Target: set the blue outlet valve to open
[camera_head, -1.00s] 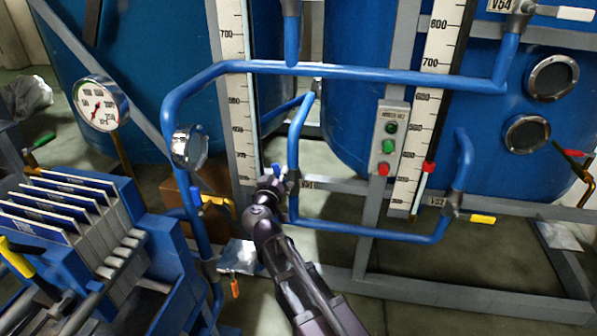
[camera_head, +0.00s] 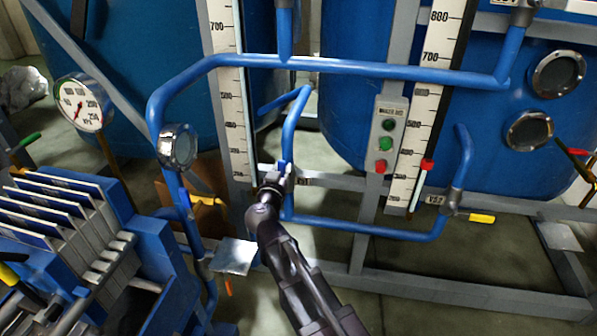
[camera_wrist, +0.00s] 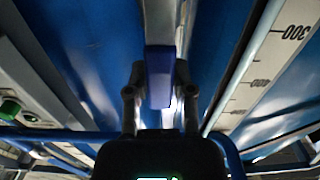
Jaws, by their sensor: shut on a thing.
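The blue valve handle (camera_head: 286,167) is on the thin blue pipe left of centre in the head view, at the lower bend near the frame's crossbar. My gripper (camera_head: 283,176) is at the handle and overlaps the pipe, hiding most of the valve body. In the wrist view the blue handle (camera_wrist: 160,77) stands lengthwise between the two fingers of my gripper (camera_wrist: 158,80), which is shut on it. In the head view the handle's visible part looks roughly in line with the pipe; its exact angle is hard to tell.
A yellow-handled valve (camera_head: 481,218) is on the pipe at right. A pressure gauge (camera_head: 82,103) and a blue filter press (camera_head: 150,235) stand at left. A control box (camera_head: 385,135) with green and red buttons is right of my gripper. Blue pipes (camera_head: 365,229) run close around my arm.

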